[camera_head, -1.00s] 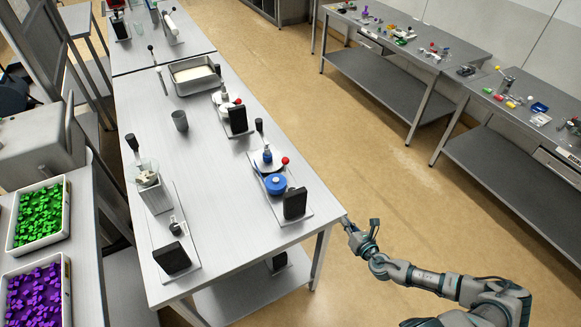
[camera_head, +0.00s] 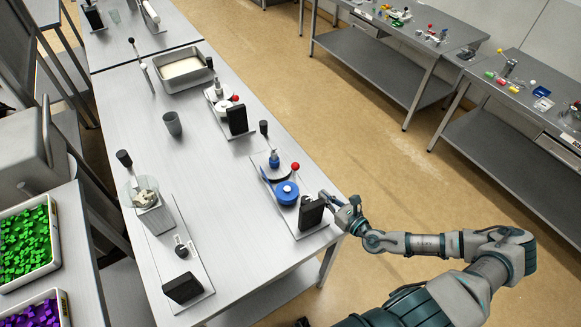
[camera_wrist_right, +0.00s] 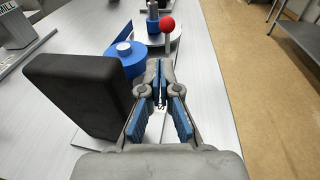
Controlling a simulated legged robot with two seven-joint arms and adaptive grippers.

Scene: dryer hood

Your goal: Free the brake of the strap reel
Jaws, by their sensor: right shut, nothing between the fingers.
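A blue reel (camera_head: 287,192) sits on a base plate (camera_head: 262,166) near the right edge of the table. A lever with a red ball knob (camera_head: 295,166) stands just behind it, beside a smaller blue post (camera_head: 274,159). A black upright block (camera_head: 311,214) is at the near end of the plate. My right gripper (camera_head: 326,197) is shut and empty at the block's right side, near the reel. In the right wrist view, the shut fingers (camera_wrist_right: 158,72) point toward the reel (camera_wrist_right: 125,60) and red knob (camera_wrist_right: 167,24). My left gripper is out of view.
A similar unit with a red knob (camera_head: 235,98) and black block (camera_head: 237,120) stands farther back. A grey cup (camera_head: 173,124), a tray (camera_head: 160,73) and a mill-like device (camera_head: 152,196) share the table. Open floor lies to the right.

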